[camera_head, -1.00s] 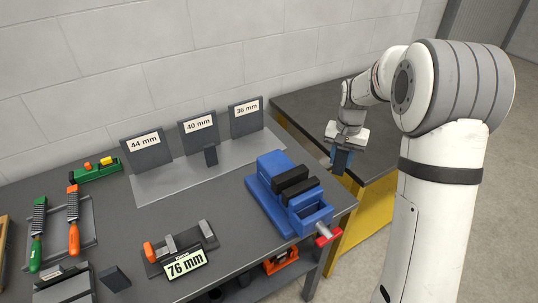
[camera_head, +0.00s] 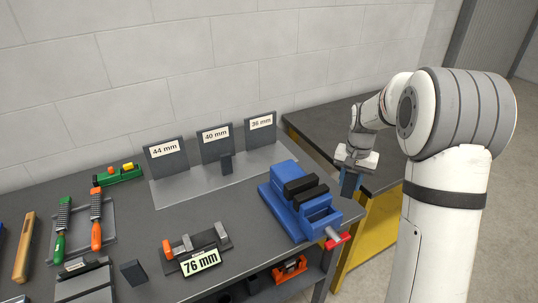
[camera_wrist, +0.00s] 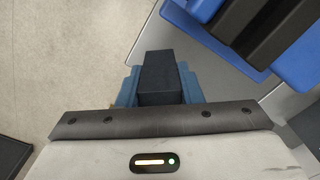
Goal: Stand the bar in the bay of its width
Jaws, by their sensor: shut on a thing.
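My gripper (camera_head: 350,178) is shut on a dark bar (camera_wrist: 159,76), beyond the right end of the bench and over the gap beside the far table. In the wrist view the bar sits between blue fingers, its end pointing away from the palm. Upright plates marked 44 mm (camera_head: 167,163), 40 mm (camera_head: 216,136) and 36 mm (camera_head: 261,120) stand in a row on a grey base sheet (camera_head: 205,188). The spaces before the 44 and 36 mm plates look empty.
A blue vise (camera_head: 285,213) with a red handle stands at the bench's right end, between my gripper and the plates. A gauge reading 76 mm (camera_head: 200,262) and another dark block (camera_head: 133,272) are in front. Files (camera_head: 96,220) lie left. A dark table (camera_head: 325,127) stands behind.

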